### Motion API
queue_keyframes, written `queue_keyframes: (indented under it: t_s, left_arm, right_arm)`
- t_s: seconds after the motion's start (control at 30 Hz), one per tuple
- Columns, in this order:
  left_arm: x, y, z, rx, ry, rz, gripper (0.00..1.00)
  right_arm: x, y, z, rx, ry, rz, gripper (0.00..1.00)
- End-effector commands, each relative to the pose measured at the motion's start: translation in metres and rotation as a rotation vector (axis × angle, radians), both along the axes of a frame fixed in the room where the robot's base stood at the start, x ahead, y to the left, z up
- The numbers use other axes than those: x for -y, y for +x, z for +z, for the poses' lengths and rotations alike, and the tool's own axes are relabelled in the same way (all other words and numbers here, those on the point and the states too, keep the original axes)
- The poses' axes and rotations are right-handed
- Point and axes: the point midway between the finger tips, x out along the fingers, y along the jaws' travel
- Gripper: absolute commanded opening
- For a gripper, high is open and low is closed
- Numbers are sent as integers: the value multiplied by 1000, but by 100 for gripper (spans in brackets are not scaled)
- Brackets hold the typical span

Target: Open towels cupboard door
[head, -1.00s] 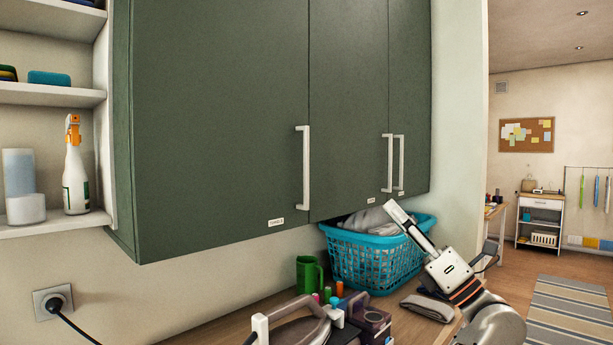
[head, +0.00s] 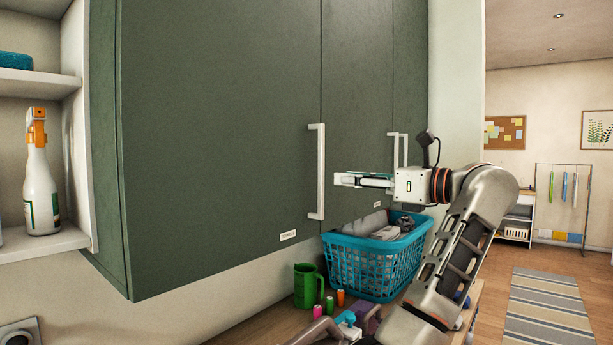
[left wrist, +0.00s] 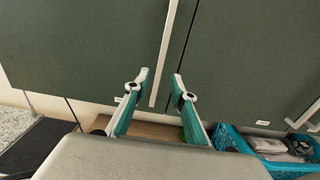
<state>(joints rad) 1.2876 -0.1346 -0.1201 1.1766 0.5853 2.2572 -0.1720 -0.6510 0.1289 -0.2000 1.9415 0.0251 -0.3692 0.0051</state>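The dark green cupboard door (head: 220,130) is shut, with a small label (head: 288,235) at its lower right that appears to read towels. Its upright pale bar handle (head: 316,195) is near the right edge. My left gripper (head: 338,180) is just right of this handle at mid-height, pointing left toward it. In the left wrist view my left gripper (left wrist: 160,76) is open, and the handle (left wrist: 164,50) shows between its fingertips. I cannot tell whether they touch; nothing is gripped. My right gripper is not in view.
More green doors adjoin on the right, with another handle (head: 404,150) behind my gripper. Below are a turquoise laundry basket (head: 345,262), a green jug (head: 305,290) and small coloured items. A spray bottle (head: 41,190) stands on the white shelf at left. Open floor lies at right.

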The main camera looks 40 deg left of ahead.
Motion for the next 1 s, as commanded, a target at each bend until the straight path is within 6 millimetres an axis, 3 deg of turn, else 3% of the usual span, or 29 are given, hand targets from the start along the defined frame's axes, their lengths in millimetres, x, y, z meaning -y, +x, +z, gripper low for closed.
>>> queue_keyframes:
  t_s: [0.27, 0.7, 1.0]
  left_arm:
    - [-10, -1, 1, 5, -3, 2, 25]
    - [-70, -8, 1, 4, -3, 1, 25]
    - [-78, -9, 0, 3, -4, -2, 25]
  right_arm:
    - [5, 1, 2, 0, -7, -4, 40]
    - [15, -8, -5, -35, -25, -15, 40]
    - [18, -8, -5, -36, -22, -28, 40]
